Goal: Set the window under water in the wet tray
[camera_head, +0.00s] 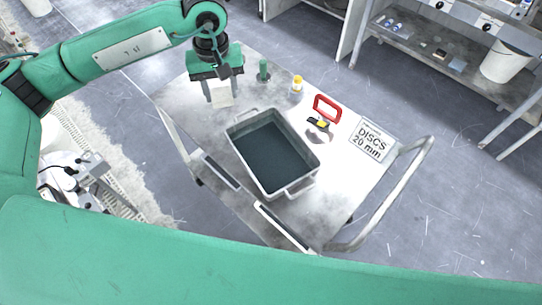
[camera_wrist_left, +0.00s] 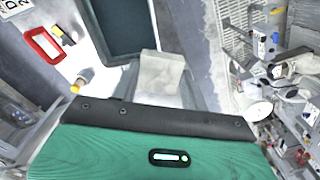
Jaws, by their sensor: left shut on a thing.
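The window, a pale, cream-white square plate (camera_head: 223,97), is in my left gripper (camera_head: 222,92), near the table's back left corner. In the left wrist view the window (camera_wrist_left: 160,72) stands out between the two fingers. The wet tray (camera_head: 303,179) is a grey rectangular tub with handles at both ends and dark water inside. My left gripper and the window are outside it, beyond its back left end. The tray (camera_wrist_left: 122,59) also shows at the top of the left wrist view. My right gripper is not in view.
A green upright piece (camera_head: 263,70) and a yellow-capped bottle (camera_head: 297,88) stand behind the tray. A red frame (camera_head: 327,108), a small black-and-yellow item (camera_head: 319,123) and a "DISCS 20 mm" sign (camera_head: 369,141) lie to its right.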

